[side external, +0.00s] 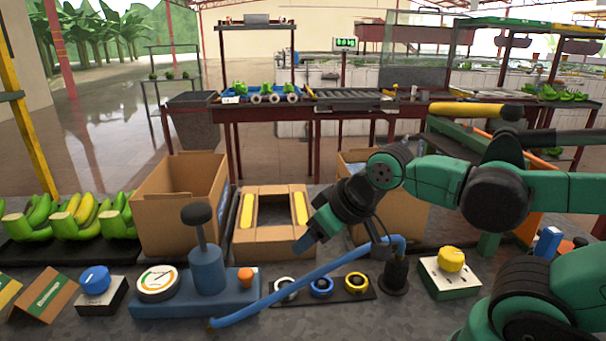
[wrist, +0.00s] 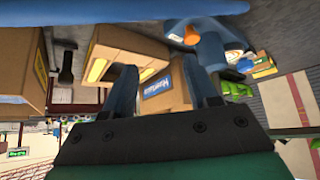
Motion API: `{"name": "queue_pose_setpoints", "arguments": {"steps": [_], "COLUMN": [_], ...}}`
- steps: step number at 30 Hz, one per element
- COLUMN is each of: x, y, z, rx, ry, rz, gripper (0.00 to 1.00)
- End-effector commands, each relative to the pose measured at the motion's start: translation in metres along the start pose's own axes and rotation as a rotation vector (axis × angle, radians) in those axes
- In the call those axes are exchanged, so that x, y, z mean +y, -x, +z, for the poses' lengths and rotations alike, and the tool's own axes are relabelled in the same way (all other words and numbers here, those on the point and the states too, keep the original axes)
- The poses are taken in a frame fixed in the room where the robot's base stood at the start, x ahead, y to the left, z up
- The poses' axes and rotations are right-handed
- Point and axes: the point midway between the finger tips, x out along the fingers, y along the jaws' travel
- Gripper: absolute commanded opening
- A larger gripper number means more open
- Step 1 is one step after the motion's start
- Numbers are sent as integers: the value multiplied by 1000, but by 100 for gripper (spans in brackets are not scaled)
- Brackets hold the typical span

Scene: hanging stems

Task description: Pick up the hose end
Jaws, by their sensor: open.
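The blue hose (side external: 300,284) runs from a black post at right down to the left. My gripper (side external: 304,244) is above the hose's middle, to the right of and higher than the free end. In the wrist view my gripper (wrist: 158,70) shows two blue fingers spread apart with nothing held between them. A blurred blue band (wrist: 120,8), probably the hose, crosses the top of that view.
The blue pump (side external: 207,265) with its upright handle stands left of my gripper. Open cardboard boxes (side external: 180,215) stand behind. A yellow-knobbed box (side external: 450,275) is farther right.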

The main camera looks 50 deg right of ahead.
Motion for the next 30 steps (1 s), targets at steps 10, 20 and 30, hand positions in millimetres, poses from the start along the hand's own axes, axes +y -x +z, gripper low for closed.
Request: {"name": "queue_pose_setpoints", "arguments": {"steps": [10,20,30], "x": [0,24,131], "y": [0,-5,-7], "z": [0,7,83], "rx": [0,-78,-542], "ry": [0,4,2], "rz": [0,49,55], "gripper": [92,92,92]}}
